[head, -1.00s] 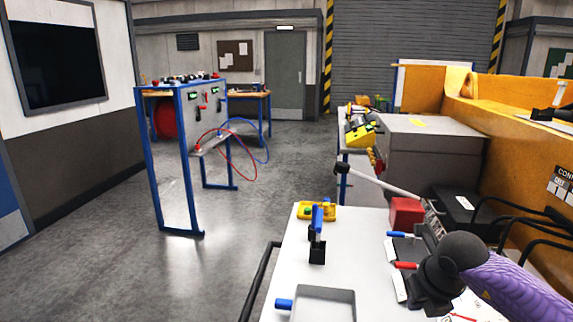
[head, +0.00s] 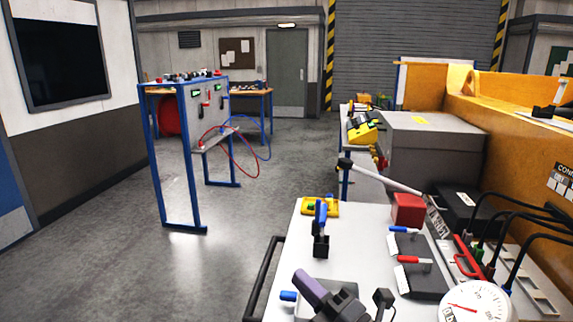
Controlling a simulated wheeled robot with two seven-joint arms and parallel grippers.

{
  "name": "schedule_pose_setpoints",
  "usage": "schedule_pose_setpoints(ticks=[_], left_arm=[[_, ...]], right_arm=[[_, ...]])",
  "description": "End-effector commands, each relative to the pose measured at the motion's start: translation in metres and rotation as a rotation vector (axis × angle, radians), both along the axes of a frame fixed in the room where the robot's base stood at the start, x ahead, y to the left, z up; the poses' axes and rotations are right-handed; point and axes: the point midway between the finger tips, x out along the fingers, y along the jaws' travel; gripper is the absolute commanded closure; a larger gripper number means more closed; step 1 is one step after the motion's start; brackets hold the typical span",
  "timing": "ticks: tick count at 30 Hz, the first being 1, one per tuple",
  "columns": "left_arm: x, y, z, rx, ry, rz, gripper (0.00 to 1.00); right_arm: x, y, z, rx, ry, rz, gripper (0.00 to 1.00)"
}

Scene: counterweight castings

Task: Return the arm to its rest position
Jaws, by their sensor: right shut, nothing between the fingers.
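My right gripper (head: 311,286) is low in the head view, near the bottom edge. Its shut, empty fingers show as a purple bar pointing up and to the left, with a dark body behind them. Most of the right arm is out of frame. My left gripper is not in view.
A yellow casting (head: 512,120) stands behind right. The floor (head: 110,260) at left is clear.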

Motion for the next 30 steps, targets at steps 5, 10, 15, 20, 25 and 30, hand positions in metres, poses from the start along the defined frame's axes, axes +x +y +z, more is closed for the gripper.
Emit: schedule_pose_setpoints(ticks=[5, 10, 15, 20, 25, 30], left_arm=[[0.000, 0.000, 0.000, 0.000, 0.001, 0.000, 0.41], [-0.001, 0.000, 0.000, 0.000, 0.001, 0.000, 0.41], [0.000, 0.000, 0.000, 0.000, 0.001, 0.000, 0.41], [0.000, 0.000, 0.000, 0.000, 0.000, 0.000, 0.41], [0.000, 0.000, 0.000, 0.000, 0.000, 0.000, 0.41], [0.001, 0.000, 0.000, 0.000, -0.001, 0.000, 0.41]], right_arm=[[-0.027, -0.105, -0.082, 0.660, 0.650, -0.640, 1.00], [-0.096, -0.131, -0.161, 0.801, 1.129, -0.949, 1.00], [-0.169, -0.129, -0.203, 0.818, 1.513, -1.120, 1.00], [-0.237, -0.119, -0.219, 0.777, 1.842, -1.217, 1.00], [-0.229, -0.118, -0.282, 0.746, 1.858, -1.239, 1.00], [-0.238, -0.119, -0.349, 0.714, 1.883, -1.259, 1.00]])
